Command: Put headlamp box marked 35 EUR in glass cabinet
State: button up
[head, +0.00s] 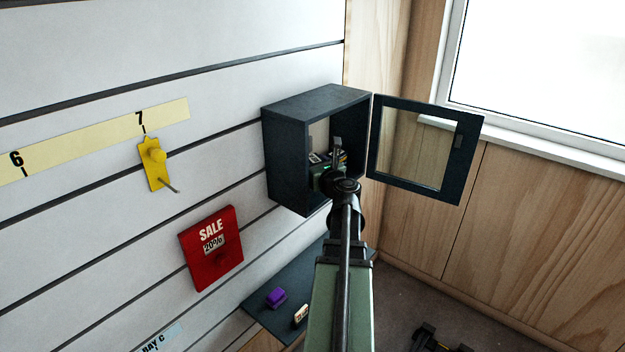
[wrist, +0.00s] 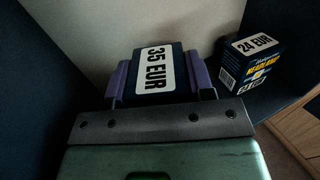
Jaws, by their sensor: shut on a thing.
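The dark glass cabinet (head: 318,103) hangs on the slatted wall in the head view. Its glass door (head: 383,193) stands swung open to the right. My gripper (wrist: 160,82) reaches into the cabinet and is shut on the dark headlamp box marked 35 EUR (wrist: 155,72), with purple fingers on both sides of it. The label faces the wrist camera. A headlamp box marked 24 EUR (wrist: 252,62) stands to the right of the held box, apart from it. In the head view the gripper and arm largely cover the cabinet's inside. Whether the held box touches the cabinet floor I cannot tell.
A red SALE sign (head: 212,249) and a yellow tag on a peg (head: 155,165) are on the wall left of the cabinet. Below, a dark shelf (head: 257,310) carries a purple item (head: 276,298) and a small pale item (head: 301,315). A window is at the upper right.

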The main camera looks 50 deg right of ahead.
notch_tip(320, 180, down, 4)
jog(key=b, duration=0.3)
jog(key=shift+w, duration=0.2)
jog(key=shift+r, duration=0.2)
jog(key=shift+f, duration=0.15)
jog(key=o, duration=1)
jog(key=shift+s+r, duration=0.1)
jog(key=shift+r, duration=0.15)
jog(key=v, duration=1.2)
jog(key=shift+f, duration=0.1)
